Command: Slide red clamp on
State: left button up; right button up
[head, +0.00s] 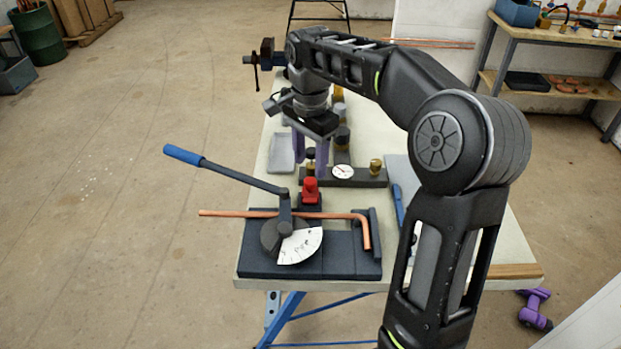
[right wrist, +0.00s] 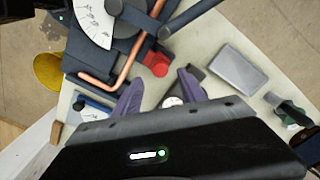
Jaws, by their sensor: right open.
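The red clamp (head: 310,192) sits just behind the copper pipe (head: 230,213), by the pivot of the pipe bender (head: 268,238). I cannot tell whether it touches the pipe. The pipe lies across the bender, its right end bent toward the front. My right gripper (head: 310,157) points down behind the clamp, its purple fingers apart and empty. In the right wrist view, the clamp (right wrist: 157,64) shows just beyond the open fingertips (right wrist: 160,88), with the bent pipe (right wrist: 118,88) to its left. My left gripper is not in view.
A dark gauge manifold (head: 343,175) stands behind the clamp. A grey tray (head: 281,153) lies left of the gripper. A vise (head: 266,55) stands at the far end.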

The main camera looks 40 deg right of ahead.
aim_at(310, 181)
notch_tip(310, 181, down, 5)
jog(key=shift+f, duration=0.1)
dwell(0.3)
grip_shut()
dwell(0.4)
dwell(0.9)
